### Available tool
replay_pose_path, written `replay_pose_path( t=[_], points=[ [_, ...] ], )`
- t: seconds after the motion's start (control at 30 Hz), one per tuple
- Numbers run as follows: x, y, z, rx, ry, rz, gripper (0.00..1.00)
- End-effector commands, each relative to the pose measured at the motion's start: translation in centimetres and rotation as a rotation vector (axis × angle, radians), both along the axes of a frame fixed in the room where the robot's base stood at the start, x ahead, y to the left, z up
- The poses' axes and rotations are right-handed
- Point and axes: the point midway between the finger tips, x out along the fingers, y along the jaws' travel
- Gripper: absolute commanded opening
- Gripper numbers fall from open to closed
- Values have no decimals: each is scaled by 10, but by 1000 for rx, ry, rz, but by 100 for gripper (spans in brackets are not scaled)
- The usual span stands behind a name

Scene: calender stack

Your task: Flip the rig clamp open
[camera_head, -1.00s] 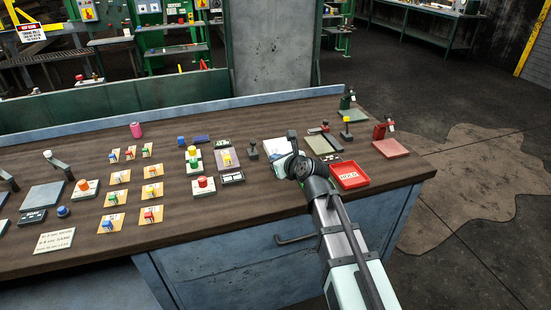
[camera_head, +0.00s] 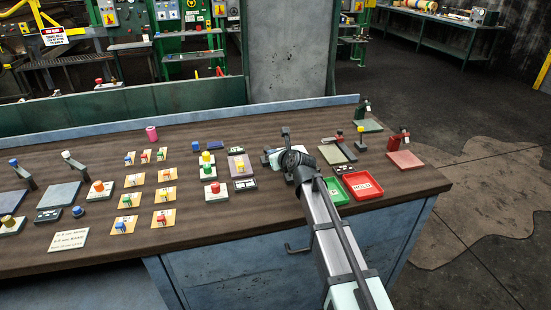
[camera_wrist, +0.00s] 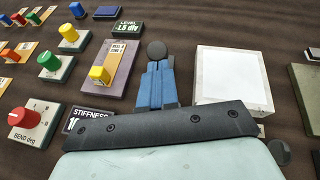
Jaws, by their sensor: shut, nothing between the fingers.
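My gripper (camera_head: 267,160) is low over the bench, right of the yellow-knobbed plate. In the wrist view its two blue fingers (camera_wrist: 156,88) are together with nothing between them. A dark piece with a round black top (camera_wrist: 157,51) shows just beyond the fingertips, between the yellow-knobbed plate and a white square pad (camera_wrist: 233,76). It may be the rig clamp; its lower part is hidden behind the fingers, and I cannot tell whether they touch it. In the head view my gripper and wrist hide most of this spot.
The yellow-knobbed plate (camera_wrist: 110,68) and stiffness display (camera_wrist: 85,120) are close on the left. Green (camera_head: 335,191) and red (camera_head: 362,185) trays lie right of my arm. Red (camera_head: 405,160) and green (camera_head: 367,126) stands are farther right. Several knobs and cards fill the left side.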

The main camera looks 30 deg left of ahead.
Motion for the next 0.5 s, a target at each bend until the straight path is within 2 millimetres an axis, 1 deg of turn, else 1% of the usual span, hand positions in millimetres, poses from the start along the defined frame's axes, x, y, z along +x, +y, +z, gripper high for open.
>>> replay_pose_path(
  t=[0.5],
  points=[
    [2, 2, 3, 1, 1, 0, 0]
  ],
)
